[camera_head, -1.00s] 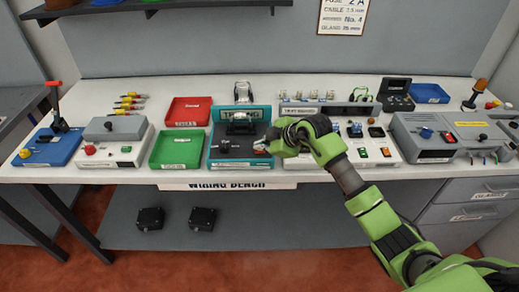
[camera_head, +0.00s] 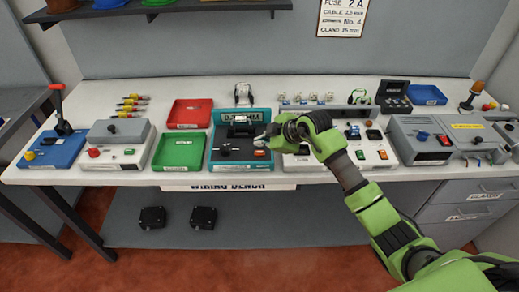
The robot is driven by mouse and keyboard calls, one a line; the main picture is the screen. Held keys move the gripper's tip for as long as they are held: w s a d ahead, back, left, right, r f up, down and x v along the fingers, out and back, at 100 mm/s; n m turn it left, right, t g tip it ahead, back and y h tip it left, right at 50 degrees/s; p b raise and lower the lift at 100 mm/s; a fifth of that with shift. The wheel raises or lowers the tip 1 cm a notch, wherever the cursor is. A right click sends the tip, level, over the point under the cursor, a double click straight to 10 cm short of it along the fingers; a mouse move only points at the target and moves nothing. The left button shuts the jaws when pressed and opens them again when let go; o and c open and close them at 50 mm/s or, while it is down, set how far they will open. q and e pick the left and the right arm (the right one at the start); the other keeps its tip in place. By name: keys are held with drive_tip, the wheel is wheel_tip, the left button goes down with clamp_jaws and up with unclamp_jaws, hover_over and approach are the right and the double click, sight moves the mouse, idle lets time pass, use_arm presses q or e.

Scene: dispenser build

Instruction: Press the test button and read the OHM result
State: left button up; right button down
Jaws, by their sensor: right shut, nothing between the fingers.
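The teal tester (camera_head: 216,158) stands at the middle of the bench. Its raised display (camera_head: 241,117) carries small blurred lettering that looks like it includes "OHM"; I cannot read the figure. A small dark part sits on its dark top, with a black knob at the front left. My right gripper (camera_head: 267,138) is shut and empty, with its fingertips over the tester's right side. Small controls (camera_head: 259,152) show just below the fingertips. I cannot tell which is the test button, or whether the fingertips touch anything. My left gripper is out of view.
A green tray (camera_head: 178,152) and a red tray (camera_head: 189,113) stand left of the tester. A white-and-grey station (camera_head: 372,158) stands to its right, partly behind my right arm. A blue lever station (camera_head: 53,151) is at the far left. The bench's front strip is narrow.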

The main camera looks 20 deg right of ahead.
sight(260, 154)
wheel_tip(260, 154, up, 4)
drive_tip(key=p, duration=0.2)
drive_tip(key=shift+f+p, duration=0.15)
drive_tip(key=shift+p, duration=0.2)
drive_tip(key=shift+f, duration=0.1)
drive_tip(key=shift+a, duration=0.1)
